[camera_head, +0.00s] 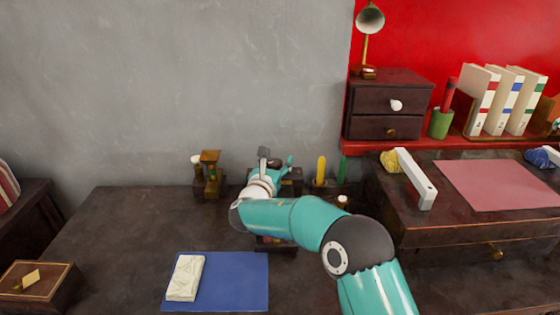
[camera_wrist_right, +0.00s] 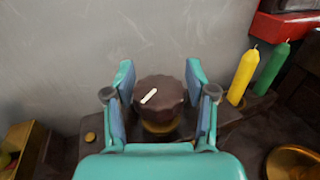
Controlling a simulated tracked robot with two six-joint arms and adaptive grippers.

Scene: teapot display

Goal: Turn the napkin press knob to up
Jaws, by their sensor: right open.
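The napkin press knob (camera_wrist_right: 167,88) is a dark brown, scalloped round knob with a short white mark. It stands on a brass-coloured collar above a dark base (camera_wrist_right: 237,118). In the right wrist view the white mark slants from lower left to upper right. My right gripper (camera_wrist_right: 160,76) is open, with one teal finger on each side of the knob and small gaps showing. In the head view my right gripper (camera_head: 276,158) is at the back of the table, and my arm hides much of the press. My left gripper is not in view.
A yellow candle (camera_wrist_right: 243,75) and a green candle (camera_wrist_right: 272,78) stand right of the knob. A brass-coloured object (camera_head: 210,172) stands to its left. A blue mat (camera_head: 235,285) with a white block (camera_head: 185,278) lies in front.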

